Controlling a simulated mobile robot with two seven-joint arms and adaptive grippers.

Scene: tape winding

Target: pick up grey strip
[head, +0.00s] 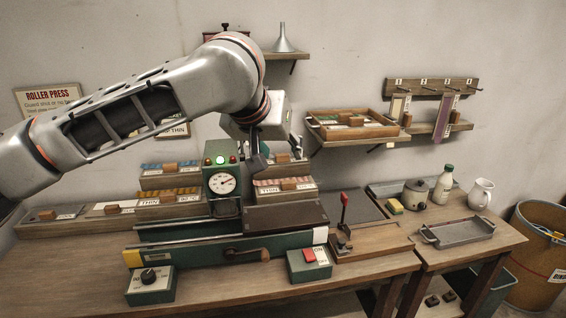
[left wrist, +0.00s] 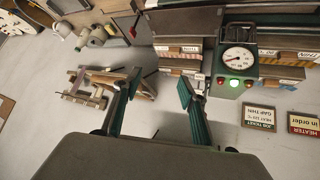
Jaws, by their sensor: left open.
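My left gripper (head: 257,160) is in front of the wall, above the green machine with the dial, and partly hidden behind its own wrist. In the left wrist view its two fingers (left wrist: 157,98) are apart with nothing between them. A pale, greyish strip (head: 396,108) hangs from the numbered peg rack at the right, well away from the gripper. A purple strip (head: 444,118) hangs further right on the same rack. I cannot tell for certain which piece is the grey strip. My right gripper is not in view.
The green machine (head: 222,183) with a dial and green lamp stands on the bench, strip boxes (head: 168,196) behind it. A wall shelf tray (head: 352,136) lies between gripper and peg rack (head: 432,88). A jug (head: 481,194), bottle (head: 443,184) and metal tray (head: 458,232) stand at right.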

